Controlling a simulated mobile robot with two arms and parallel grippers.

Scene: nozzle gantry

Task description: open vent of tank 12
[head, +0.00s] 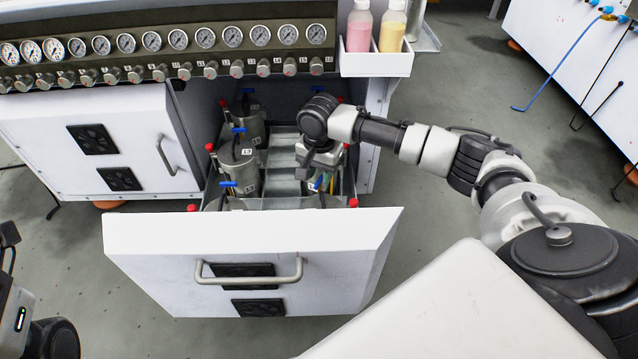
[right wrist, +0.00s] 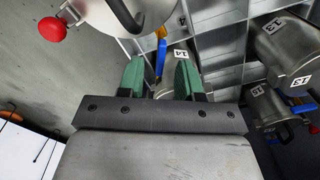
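An open drawer (head: 180,235) holds several steel tanks with blue levers and small number labels. One tank (head: 238,172) stands in its left row; its lever (head: 228,184) is blue. My right gripper (head: 322,168) reaches down over the drawer's right side and hides much of what is there. In the right wrist view its green fingers (right wrist: 160,80) are apart, with a labelled tank (right wrist: 177,58) beyond the gap. A blue lever with a yellow part (right wrist: 161,48) is near the left finger. I cannot surely read which label is 12.
Red knobs (head: 353,202) stand at the drawer's corners. A gauge panel (head: 125,42) runs above, and a white bin (head: 376,64) holds two bottles. In the right wrist view more tanks (right wrist: 290,50) stand right and a large round tank (right wrist: 122,14) stands close at the upper left.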

